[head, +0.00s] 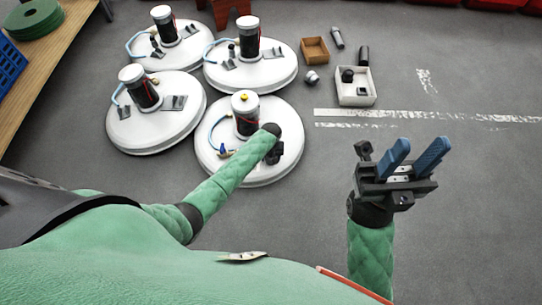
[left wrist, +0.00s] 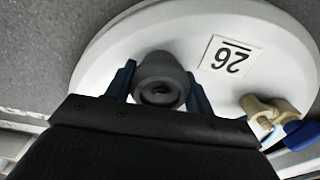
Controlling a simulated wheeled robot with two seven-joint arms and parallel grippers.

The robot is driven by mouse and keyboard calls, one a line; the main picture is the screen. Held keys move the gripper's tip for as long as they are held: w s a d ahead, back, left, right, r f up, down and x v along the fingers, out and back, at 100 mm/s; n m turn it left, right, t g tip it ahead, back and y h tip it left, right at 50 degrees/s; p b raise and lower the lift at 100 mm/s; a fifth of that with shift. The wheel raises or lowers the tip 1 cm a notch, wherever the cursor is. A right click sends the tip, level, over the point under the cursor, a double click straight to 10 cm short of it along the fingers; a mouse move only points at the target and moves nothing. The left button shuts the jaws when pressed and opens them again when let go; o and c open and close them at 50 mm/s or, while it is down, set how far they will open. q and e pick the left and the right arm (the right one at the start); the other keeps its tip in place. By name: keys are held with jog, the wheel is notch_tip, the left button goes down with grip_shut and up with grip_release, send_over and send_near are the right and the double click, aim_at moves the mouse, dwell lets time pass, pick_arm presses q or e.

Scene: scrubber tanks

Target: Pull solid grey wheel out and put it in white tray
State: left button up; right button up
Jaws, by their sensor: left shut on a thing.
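In the left wrist view, a grey round wheel (left wrist: 158,72) with a dark hole in its end sits between the blue fingers of my left gripper (left wrist: 160,88). It is over the white disc-shaped tank (left wrist: 185,35) labelled 26. In the head view my left gripper (head: 273,150) is at the right side of the front tank (head: 225,168), and my arm hides the wheel. The white tray (head: 357,101) is on the floor at the upper right, with dark items inside. My right gripper (head: 415,160) is open and empty, with its blue fingers apart, over bare floor.
Three similar white tanks (head: 125,130) stand close behind and left of the front tank. A brown tray (head: 315,50), a dark cylinder (head: 363,56) and a small round part (head: 312,77) lie near the white tray. The floor between tank and tray is clear.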

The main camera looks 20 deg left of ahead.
pick_arm(q)
jog(key=shift+r+p, duration=1.2)
jog(key=shift+p, duration=0.15)
dwell(1.3)
jog(key=shift+r+p, duration=2.4)
jog(key=shift+p, duration=0.4)
jog(key=shift+f, duration=0.1)
